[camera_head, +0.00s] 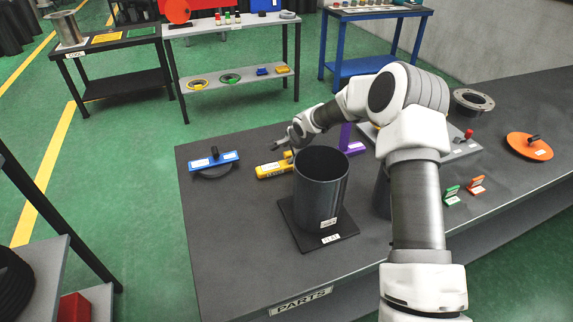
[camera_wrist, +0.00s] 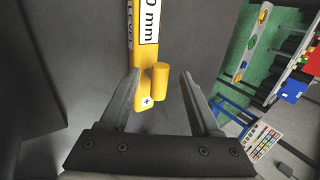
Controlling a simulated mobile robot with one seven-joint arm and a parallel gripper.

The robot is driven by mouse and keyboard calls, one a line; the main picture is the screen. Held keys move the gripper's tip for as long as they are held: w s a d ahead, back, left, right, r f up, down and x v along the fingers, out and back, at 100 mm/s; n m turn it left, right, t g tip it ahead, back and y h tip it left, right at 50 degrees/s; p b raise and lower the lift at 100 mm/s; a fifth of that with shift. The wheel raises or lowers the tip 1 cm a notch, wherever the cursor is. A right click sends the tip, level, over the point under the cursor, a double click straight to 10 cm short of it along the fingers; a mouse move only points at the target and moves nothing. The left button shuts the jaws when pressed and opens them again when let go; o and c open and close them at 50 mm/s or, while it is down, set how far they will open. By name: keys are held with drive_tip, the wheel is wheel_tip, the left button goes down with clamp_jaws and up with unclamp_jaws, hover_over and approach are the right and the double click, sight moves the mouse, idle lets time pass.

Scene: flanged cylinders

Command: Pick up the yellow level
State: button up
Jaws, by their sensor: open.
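The yellow level (camera_head: 271,170) lies on the dark tabletop, behind and left of the grey cylinder. It is a long bar with white labels and a yellow knob near one end. In the wrist view the level (camera_wrist: 146,60) runs up from between my fingers, with its knob there too. My gripper (camera_head: 283,147) is open close to the level's knob end. In the wrist view the gripper (camera_wrist: 162,80) shows its two fingers apart, one on each side of the knob. I cannot tell whether either finger touches it.
A tall grey cylinder (camera_head: 321,190) stands on a dark base plate (camera_head: 345,233) just in front of the level. A blue handled tool (camera_head: 214,161) lies to the left. A purple piece (camera_head: 346,138) is on the right. The table's front left is clear.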

drive_tip(key=shift+x, duration=1.05)
clamp_jaws()
drive_tip(key=shift+w+r, duration=0.1)
idle(0.6)
